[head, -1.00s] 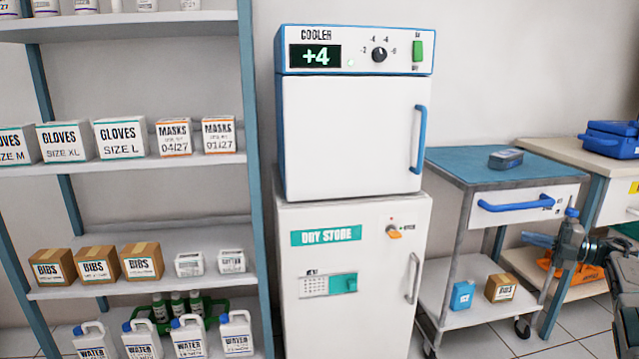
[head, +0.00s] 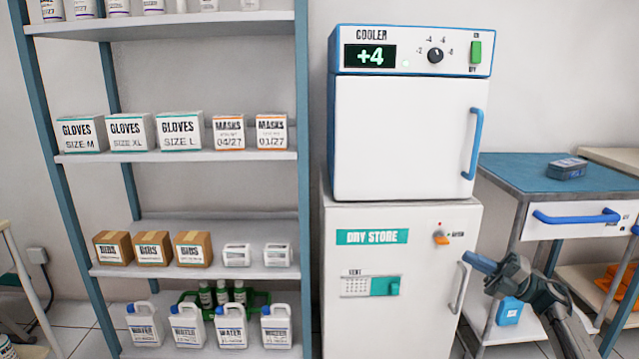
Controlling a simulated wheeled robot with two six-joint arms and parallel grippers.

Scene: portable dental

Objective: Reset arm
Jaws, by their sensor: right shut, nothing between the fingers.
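My right gripper (head: 474,259) shows at the lower right in the head view, in front of the cart. It is shut and empty, with its blue fingertips pointing left toward the silver handle of the dry store cabinet (head: 400,318). I cannot tell whether the fingertips touch the handle; they appear beside it in the picture. My right arm comes in from the lower right. My left gripper is not in view. The white cooler (head: 402,140) stands on the dry store with its door closed and its display reading +4.
A shelf unit (head: 180,157) at the left holds boxes of gloves, masks and bibs, and water jugs. A cart (head: 510,180) with a blue top stands at the right, a small blue device (head: 567,168) on it. A blue box (head: 509,311) sits on its lower shelf.

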